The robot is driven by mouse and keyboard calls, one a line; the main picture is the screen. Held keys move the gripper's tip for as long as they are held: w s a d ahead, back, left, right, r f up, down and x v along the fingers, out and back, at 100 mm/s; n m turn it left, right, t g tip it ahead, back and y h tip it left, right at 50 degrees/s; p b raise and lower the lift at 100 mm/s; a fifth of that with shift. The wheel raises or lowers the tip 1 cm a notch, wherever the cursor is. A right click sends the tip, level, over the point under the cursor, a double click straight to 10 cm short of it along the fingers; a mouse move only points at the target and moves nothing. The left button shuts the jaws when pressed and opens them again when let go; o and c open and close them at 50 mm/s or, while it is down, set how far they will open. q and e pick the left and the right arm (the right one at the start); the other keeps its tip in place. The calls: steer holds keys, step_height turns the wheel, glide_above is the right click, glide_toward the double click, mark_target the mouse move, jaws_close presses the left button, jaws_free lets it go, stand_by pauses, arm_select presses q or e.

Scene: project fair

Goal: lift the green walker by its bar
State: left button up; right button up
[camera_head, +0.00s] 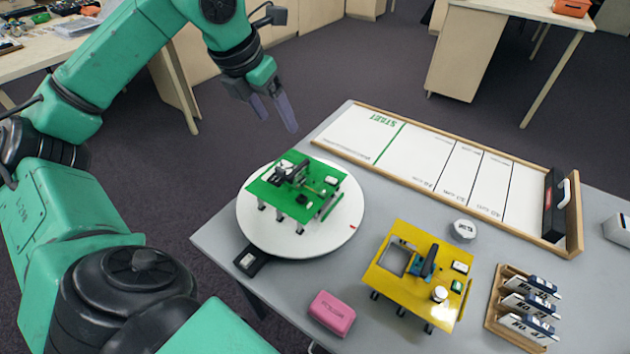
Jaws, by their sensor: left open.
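The green walker (323,180) is a flat green plate on short grey legs, with dark parts and a raised bar on top. It stands upright on a round white turntable (262,229) at the left of the grey table. My left gripper (275,117) is open and empty, above and beyond the walker, apart from it. Its two purple-grey fingers point down over the floor side of the table edge. My right gripper is not in view.
A yellow walker (400,284) stands to the right of the turntable. A pink block (332,313) lies at the front. A marked white track (420,160) with a wooden rim runs along the back. A wooden rack (500,318) of labelled pieces and a small white round tub (464,229) are at right.

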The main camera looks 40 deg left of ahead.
arm_select(q)
steer(key=b, duration=0.5)
glide_toward(295, 169)
steer(key=s+v, duration=0.1)
steer(key=v, duration=0.2)
steer(key=x, duration=1)
steer(key=w+x, duration=0.1)
steer(key=x, duration=0.4)
steer(key=shift+r, duration=0.2)
steer(key=shift+s+r+b, duration=0.1)
steer(key=shift+b, duration=0.2)
jaws_close()
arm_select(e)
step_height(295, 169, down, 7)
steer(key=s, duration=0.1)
